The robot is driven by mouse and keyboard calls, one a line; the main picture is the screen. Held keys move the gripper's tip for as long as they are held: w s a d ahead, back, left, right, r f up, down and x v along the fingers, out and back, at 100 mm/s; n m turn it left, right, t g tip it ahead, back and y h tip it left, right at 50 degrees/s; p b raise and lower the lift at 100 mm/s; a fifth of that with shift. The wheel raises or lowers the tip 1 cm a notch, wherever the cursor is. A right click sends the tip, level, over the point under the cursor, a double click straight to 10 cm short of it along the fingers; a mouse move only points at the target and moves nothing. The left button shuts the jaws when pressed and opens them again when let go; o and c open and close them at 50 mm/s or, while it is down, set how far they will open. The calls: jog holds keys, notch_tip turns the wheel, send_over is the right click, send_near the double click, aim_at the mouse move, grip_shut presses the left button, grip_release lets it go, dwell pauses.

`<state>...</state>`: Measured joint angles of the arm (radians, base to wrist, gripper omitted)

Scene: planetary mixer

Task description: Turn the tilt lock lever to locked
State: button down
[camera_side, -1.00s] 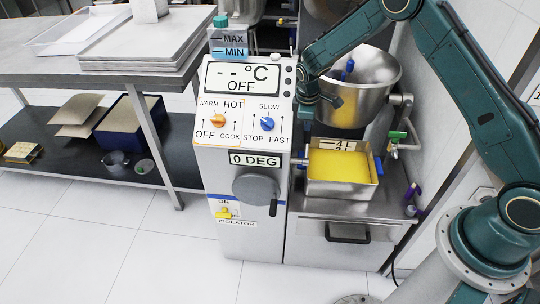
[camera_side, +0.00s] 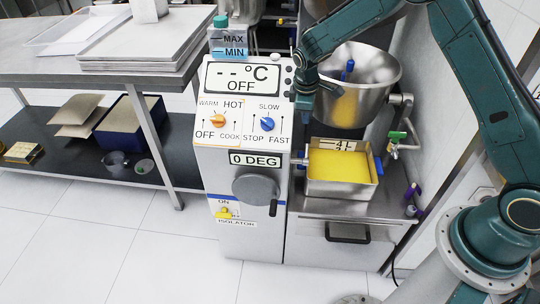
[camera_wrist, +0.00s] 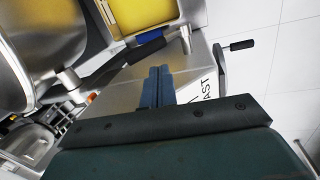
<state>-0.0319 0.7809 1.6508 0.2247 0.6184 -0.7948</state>
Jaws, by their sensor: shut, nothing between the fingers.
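A lever with a dark grip (camera_wrist: 148,48) and a metal hub (camera_wrist: 186,40) sticks out from the mixer cabinet's side in the wrist view; I take it to be the tilt lock lever. In the side view its metal stub (camera_side: 298,161) shows beside the 0 DEG display (camera_side: 255,160), and I cannot read its lock state. My gripper (camera_wrist: 159,72) is shut and empty, its blue fingers pointing toward the lever, apparently apart from it. In the side view my gripper (camera_side: 304,103) is above the lever, beside the control panel's right edge.
The steel bowl (camera_side: 350,110) is close right of my gripper. A tray of yellow liquid (camera_side: 340,168) sits below it. A grey handwheel (camera_side: 256,188) with a black crank handle (camera_side: 273,207) is on the cabinet front. A steel table (camera_side: 50,70) stands at left.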

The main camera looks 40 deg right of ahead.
notch_tip(320, 180, up, 8)
jog(key=shift+w+f, duration=0.25)
jog(key=shift+w, duration=0.15)
jog(key=t+h, duration=0.3)
send_near(309, 129)
jog(key=s+r, duration=0.2)
jog(key=s+a+n+t, duration=0.2)
jog(key=s+t, duration=0.2)
jog(key=s, duration=0.2)
jog(key=shift+a+r+t, duration=0.2)
jog(key=shift+a+t, duration=0.1)
jog(key=x, duration=1.4)
jog(key=shift+d, duration=0.1)
